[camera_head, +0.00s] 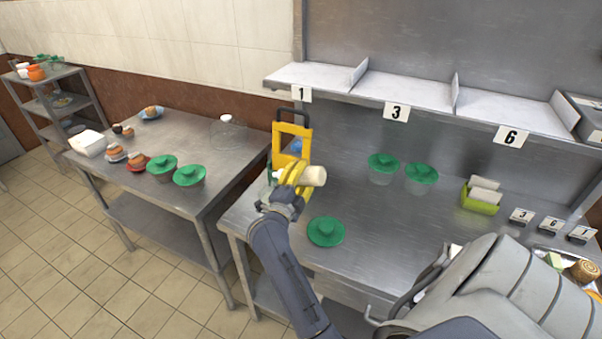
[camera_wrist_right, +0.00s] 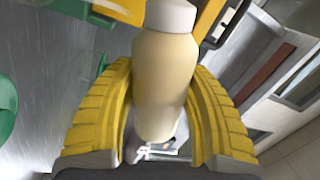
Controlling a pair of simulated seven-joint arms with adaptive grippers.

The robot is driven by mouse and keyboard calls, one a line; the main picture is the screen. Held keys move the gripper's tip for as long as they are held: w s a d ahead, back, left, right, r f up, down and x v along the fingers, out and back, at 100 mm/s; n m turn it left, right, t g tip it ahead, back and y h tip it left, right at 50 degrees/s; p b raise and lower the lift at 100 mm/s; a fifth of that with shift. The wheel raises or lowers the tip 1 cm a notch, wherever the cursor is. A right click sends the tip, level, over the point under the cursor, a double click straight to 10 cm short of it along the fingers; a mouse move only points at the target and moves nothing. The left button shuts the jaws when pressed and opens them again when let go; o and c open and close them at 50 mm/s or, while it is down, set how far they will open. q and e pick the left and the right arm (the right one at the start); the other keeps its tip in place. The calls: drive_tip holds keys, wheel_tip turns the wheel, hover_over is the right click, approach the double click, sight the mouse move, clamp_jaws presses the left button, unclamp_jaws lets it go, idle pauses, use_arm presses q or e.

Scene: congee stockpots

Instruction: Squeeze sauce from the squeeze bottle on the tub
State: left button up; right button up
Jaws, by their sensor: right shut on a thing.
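My right gripper (camera_head: 293,181) is shut on a cream squeeze bottle (camera_head: 314,176), above the front left of the steel counter. The bottle lies tilted on its side in the head view. In the right wrist view the yellow fingers stand on both sides of the bottle (camera_wrist_right: 165,85), with its white cap at the top edge. Two clear tubs with green lids, a left one (camera_head: 382,167) and a right one (camera_head: 421,178), stand on the counter to the right. Another green lid (camera_head: 326,231) is nearer; what is under it is hidden. My left gripper is not in view.
A yellow caddy (camera_head: 292,132) with a dark handle stands just behind my right gripper. A green box (camera_head: 480,199) and number cards (camera_head: 550,224) are at the right. A side table (camera_head: 205,147) holds more lidded tubs (camera_head: 189,176). A shelf (camera_head: 380,90) overhangs the counter.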

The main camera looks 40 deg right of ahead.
drive_tip(key=m, duration=0.3)
drive_tip(key=f+m, duration=0.1)
drive_tip(key=m, duration=0.1)
drive_tip(key=shift+s+d+h, duration=0.2)
drive_tip(key=shift+s+h, duration=0.1)
drive_tip(key=shift+s, duration=0.05)
drive_tip(key=w+m, duration=0.1)
drive_tip(key=m, duration=0.1)
drive_tip(key=w+a+m+g, duration=0.1)
drive_tip(key=w+m, duration=0.1)
drive_tip(key=w+a+m, duration=0.1)
drive_tip(key=m, duration=0.2)
drive_tip(key=shift+w+r, duration=0.15)
drive_tip(key=shift+r, duration=0.15)
drive_tip(key=w+a+r+m+g, duration=0.1)
drive_tip(key=w+r+m, duration=0.1)
drive_tip(key=r+m, duration=0.3)
drive_tip(key=w+a+r+m+g, duration=0.1)
drive_tip(key=w+r+m, duration=0.1)
drive_tip(key=r+m, duration=0.4)
drive_tip(key=shift+w+a+r, duration=0.25)
drive_tip(key=shift+w+r, duration=0.15)
drive_tip(key=shift+r, duration=0.2)
